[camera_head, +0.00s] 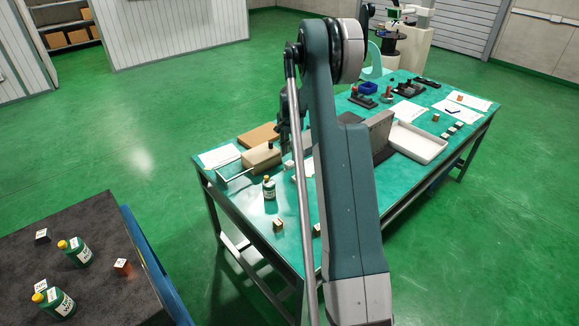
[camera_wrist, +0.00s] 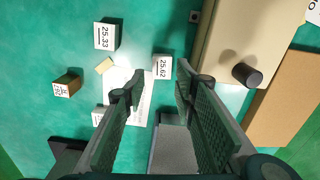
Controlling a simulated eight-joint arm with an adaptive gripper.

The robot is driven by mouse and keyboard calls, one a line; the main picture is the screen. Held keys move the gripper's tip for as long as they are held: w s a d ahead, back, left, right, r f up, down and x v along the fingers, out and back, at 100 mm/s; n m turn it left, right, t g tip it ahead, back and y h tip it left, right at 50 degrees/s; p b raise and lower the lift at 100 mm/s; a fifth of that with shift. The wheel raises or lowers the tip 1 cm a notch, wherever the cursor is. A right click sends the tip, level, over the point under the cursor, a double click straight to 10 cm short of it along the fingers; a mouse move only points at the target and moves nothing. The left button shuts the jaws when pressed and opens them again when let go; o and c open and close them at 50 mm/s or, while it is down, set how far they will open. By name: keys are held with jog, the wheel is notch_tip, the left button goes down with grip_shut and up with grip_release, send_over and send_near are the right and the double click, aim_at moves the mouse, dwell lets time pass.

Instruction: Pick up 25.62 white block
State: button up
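The white block labelled 25.62 (camera_wrist: 162,67) stands on the green table in the wrist view, just beyond the fingertips and nearer the right finger. My gripper (camera_wrist: 158,73) is open, its two fingers spread with nothing between their pads. It hangs above the table, apart from the block. In the head view my arm covers much of the work area, and I cannot make out the 25.62 label there.
A white block labelled 25.33 (camera_wrist: 106,36) and a brown block (camera_wrist: 67,85) stand to the left. Another white block (camera_wrist: 98,115) is partly hidden by the left finger. A beige box with a black knob (camera_wrist: 246,75) lies close on the right.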

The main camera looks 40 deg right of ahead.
aim_at(290, 163)
jog(key=shift+f, duration=0.2)
jog(key=shift+w+f, duration=0.15)
jog(key=shift+f, duration=2.35)
jog(key=shift+c, duration=0.5)
jog(key=c, duration=0.7)
